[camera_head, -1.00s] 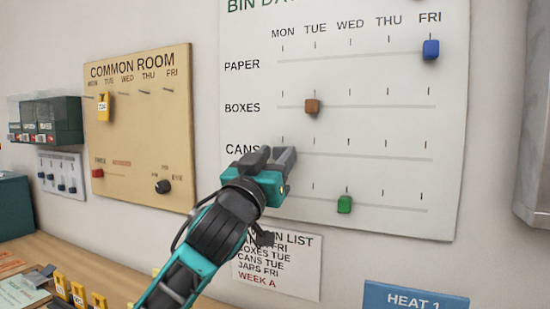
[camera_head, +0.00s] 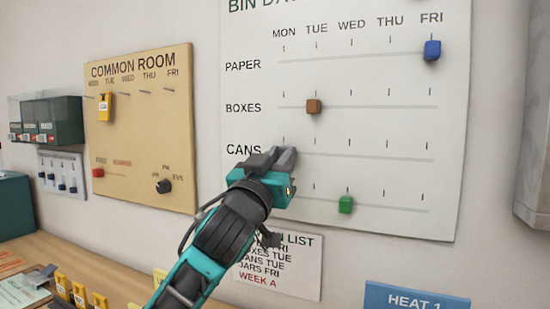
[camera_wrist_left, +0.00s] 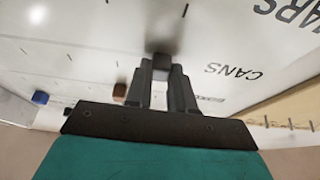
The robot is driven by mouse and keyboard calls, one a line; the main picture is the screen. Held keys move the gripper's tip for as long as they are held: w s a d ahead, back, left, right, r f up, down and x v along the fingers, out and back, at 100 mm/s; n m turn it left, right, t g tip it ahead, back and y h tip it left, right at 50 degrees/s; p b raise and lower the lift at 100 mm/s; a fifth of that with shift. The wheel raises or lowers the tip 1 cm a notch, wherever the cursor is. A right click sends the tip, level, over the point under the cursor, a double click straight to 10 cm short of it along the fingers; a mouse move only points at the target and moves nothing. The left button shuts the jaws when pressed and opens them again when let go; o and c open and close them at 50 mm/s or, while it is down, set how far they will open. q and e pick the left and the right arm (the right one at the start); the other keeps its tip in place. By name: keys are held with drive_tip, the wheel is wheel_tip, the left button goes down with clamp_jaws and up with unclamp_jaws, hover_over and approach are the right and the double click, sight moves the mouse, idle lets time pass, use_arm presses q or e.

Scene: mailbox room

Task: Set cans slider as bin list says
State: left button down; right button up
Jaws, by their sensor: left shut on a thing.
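The white bin-day board (camera_head: 400,205) carries slider rows under MON to FRI. My left gripper (camera_head: 286,158) is at the left end of the CANS row, near the MON column. It is shut on the dark grey cans slider (camera_wrist_left: 161,62), seen between its fingertips in the left wrist view (camera_wrist_left: 162,88); the gripper hides this slider in the head view. The bin list (camera_head: 290,268) is below the board, partly covered by my arm; its readable lines include "ANS TUE", "JARS FRI" and "WEEK A". My right gripper is not in view.
The blue slider (camera_head: 432,50) is at FRI on PAPER, the brown slider (camera_head: 314,106) at TUE on BOXES. The green slider (camera_head: 345,204) is on the lowest row, below right of my gripper. The CANS groove right of my gripper looks clear.

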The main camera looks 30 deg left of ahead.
sight(315, 149)
use_arm(q)
drive_tip(key=d, duration=0.4)
drive_tip(key=shift+w+d, duration=0.1)
drive_tip(key=shift+d, duration=0.6)
drive_tip(key=c, duration=1)
unclamp_jaws()
drive_tip(key=shift+o, duration=0.2)
